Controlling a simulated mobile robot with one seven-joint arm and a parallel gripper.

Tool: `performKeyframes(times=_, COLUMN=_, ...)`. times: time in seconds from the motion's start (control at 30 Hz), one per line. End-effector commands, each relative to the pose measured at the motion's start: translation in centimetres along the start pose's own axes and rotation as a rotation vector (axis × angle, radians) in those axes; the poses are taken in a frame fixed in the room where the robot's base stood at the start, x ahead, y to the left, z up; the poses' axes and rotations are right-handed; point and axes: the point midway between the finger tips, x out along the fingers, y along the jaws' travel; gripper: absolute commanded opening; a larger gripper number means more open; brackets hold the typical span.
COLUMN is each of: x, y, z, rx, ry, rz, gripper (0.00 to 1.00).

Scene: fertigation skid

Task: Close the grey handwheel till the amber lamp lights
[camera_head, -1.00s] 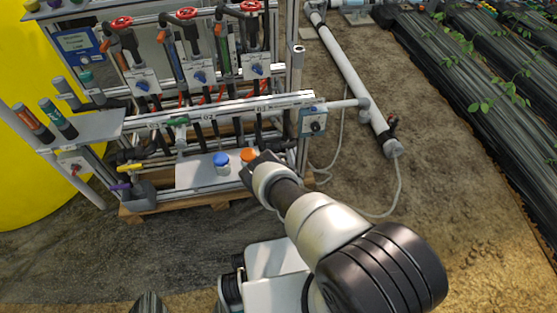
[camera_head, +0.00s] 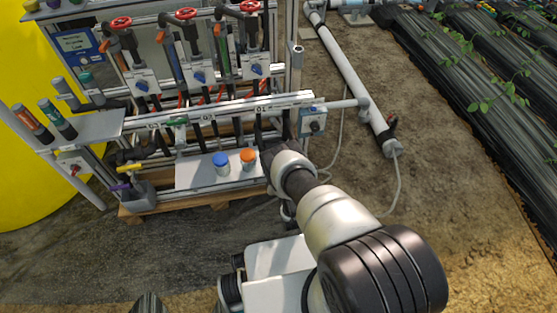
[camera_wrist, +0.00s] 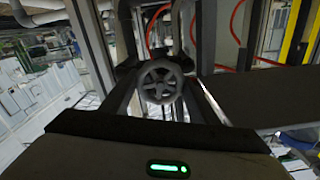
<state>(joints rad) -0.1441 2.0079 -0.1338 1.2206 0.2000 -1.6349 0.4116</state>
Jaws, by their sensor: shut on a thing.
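The grey handwheel (camera_wrist: 160,82) is a small spoked wheel, seen face-on in the middle of the wrist view. My gripper (camera_wrist: 162,76) has one dark finger on each side of it and is shut on its rim. In the head view my gripper (camera_head: 268,150) is at the right end of the skid's lower part, and my own wrist hides the handwheel there. I cannot make out a lit amber lamp in either view. A small grey box with a dark knob (camera_head: 314,122) is on the rail just above and right of my gripper.
Red handwheels (camera_head: 186,13) line the upper pipes. A grey pipe (camera_head: 352,80) runs along the ground at right. Bare soil lies in front.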

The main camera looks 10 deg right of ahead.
Motion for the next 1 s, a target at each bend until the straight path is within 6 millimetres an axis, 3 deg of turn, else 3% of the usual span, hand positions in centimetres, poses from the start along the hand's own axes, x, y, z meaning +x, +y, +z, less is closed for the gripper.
performKeyframes(times=0.47, x=0.22, y=-0.06, z=-0.08, rx=0.014, ry=0.002, rz=-0.001, gripper=0.32)
performKeyframes(times=0.5, x=0.22, y=-0.06, z=-0.07, rx=0.014, ry=0.001, rz=-0.001, gripper=0.62)
performKeyframes(times=0.57, x=0.2, y=-0.06, z=-0.07, rx=0.013, ry=0.001, rz=-0.001, gripper=0.72)
performKeyframes(times=1.0, x=0.15, y=-0.06, z=0.01, rx=0.013, ry=0.0, rz=0.0, gripper=0.74)
